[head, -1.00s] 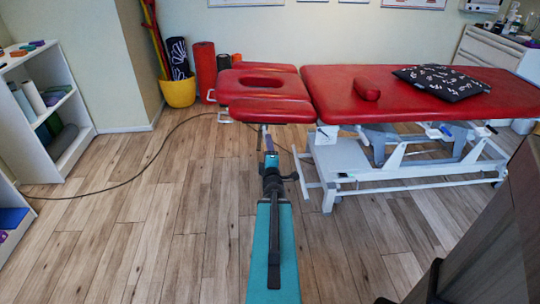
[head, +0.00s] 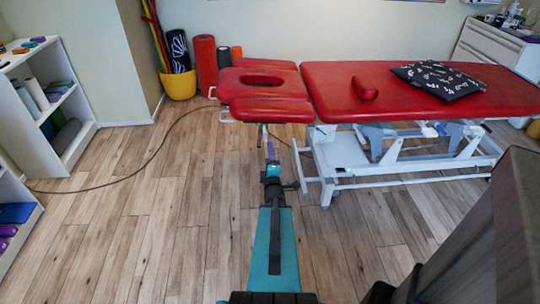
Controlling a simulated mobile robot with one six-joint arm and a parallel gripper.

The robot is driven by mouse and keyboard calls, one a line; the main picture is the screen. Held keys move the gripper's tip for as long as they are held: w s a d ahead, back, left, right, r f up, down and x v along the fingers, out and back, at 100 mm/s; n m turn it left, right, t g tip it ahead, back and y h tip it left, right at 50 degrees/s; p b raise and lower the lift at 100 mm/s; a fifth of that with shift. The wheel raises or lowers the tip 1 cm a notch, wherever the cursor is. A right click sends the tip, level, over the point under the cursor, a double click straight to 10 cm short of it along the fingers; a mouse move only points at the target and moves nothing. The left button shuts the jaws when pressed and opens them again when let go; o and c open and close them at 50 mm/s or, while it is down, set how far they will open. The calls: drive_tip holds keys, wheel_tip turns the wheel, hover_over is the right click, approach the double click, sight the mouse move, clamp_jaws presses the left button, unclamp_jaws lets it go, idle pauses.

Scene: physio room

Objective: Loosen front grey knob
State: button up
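The red treatment table (head: 320,80) stands across the middle, with its split headrest section (head: 262,112) at the left end. My arm reaches forward from the bottom centre to just below the front edge of that headrest. My gripper (head: 264,132) is small and dark there, close under the front red pad. I cannot tell whether it touches anything or whether its fingers are open. The front grey knob cannot be made out; the underside of the headrest is hidden by the pad and the arm.
The white table frame (head: 350,170) stands to the right of my arm. A black cable (head: 140,178) lies on the wooden floor to the left. White shelves (head: 65,100) are at the far left, and a yellow pot (head: 180,86) is behind. Floor left of my arm is mostly clear.

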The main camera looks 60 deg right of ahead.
drive_tip(key=shift+s+a+p, duration=0.45)
drive_tip(key=shift+a+p, duration=0.15)
drive_tip(key=shift+p, duration=0.45)
